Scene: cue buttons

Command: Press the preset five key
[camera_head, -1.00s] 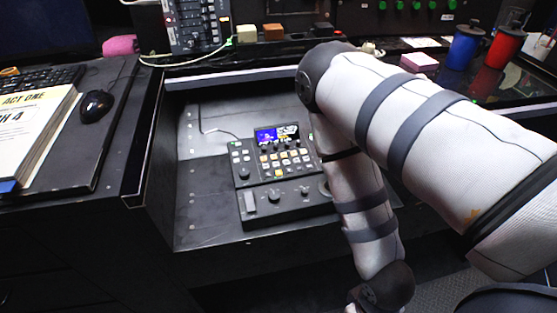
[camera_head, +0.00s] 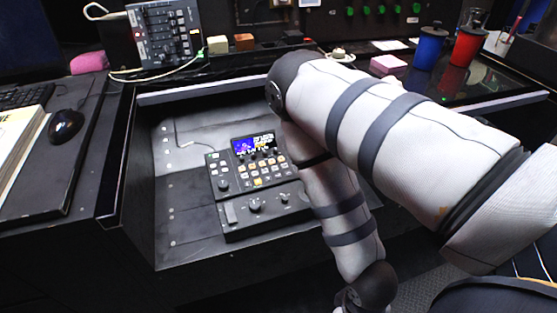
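A black control panel (camera_head: 232,210) with a small lit screen (camera_head: 254,144) and rows of white and orange keys (camera_head: 257,170) lies in the recessed part of the desk. Knobs and a slider sit on its front section. The labels on the keys are too small to read, so I cannot tell which is preset five. My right arm reaches in from the right and bends down, covering the panel's right edge. Its gripper is out of the picture or hidden at the bottom. My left gripper is not in view.
A mixer-like device (camera_head: 165,33) stands on the rear ledge with a cable running from it. A blue cup (camera_head: 430,48) and a red cup (camera_head: 467,46) stand at the back right. A mouse (camera_head: 66,125) and books lie on the left desk. The recess left of the panel is clear.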

